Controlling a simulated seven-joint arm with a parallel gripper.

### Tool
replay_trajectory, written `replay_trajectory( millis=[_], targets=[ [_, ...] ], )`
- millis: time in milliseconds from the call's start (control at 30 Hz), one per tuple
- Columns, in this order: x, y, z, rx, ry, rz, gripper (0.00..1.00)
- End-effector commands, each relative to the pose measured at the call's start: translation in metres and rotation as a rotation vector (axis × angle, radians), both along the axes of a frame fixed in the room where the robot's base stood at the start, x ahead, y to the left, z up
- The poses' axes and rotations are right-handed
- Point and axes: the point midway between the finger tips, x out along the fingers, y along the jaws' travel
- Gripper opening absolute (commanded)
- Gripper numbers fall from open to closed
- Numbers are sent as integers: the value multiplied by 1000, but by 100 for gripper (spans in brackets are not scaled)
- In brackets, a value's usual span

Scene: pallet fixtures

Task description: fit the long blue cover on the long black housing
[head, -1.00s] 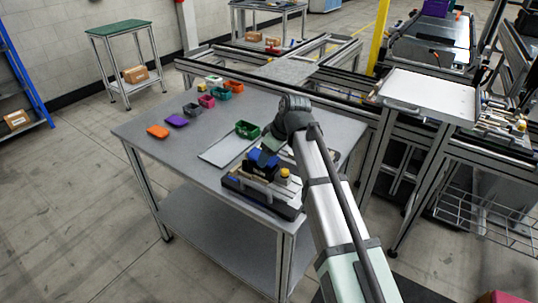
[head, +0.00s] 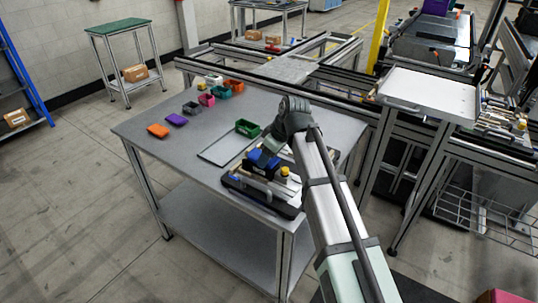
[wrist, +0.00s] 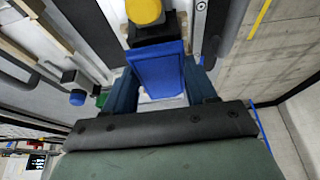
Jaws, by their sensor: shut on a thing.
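The long blue cover (wrist: 158,70) is between the two fingers of my gripper (wrist: 161,90) in the wrist view, and the gripper is shut on it. In the head view the blue cover (head: 264,160) is at the fixture pallet (head: 236,183) near the table's front right, below my gripper (head: 268,154). A black part (wrist: 160,32), which looks like the long black housing, shows just beyond the cover in the wrist view. It is mostly hidden, and I cannot tell whether the cover touches or sits on it. A yellow knob (wrist: 145,11) stands beside it.
A flat grey plate (head: 225,150) and a green bin (head: 247,128) lie behind the pallet. Several coloured bins, including an orange one (head: 158,131) and a purple one (head: 176,120), line the table's far left. The table's front left (head: 180,155) is clear.

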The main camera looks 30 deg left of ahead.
Motion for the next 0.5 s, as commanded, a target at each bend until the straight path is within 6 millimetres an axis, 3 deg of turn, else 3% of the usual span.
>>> replay_trajectory(
  millis=[467, 500],
  targets=[
    [0, 0, -6, 0, 0, 0, 27],
    [0, 0, -6, 0, 0, 0, 57]
  ],
)
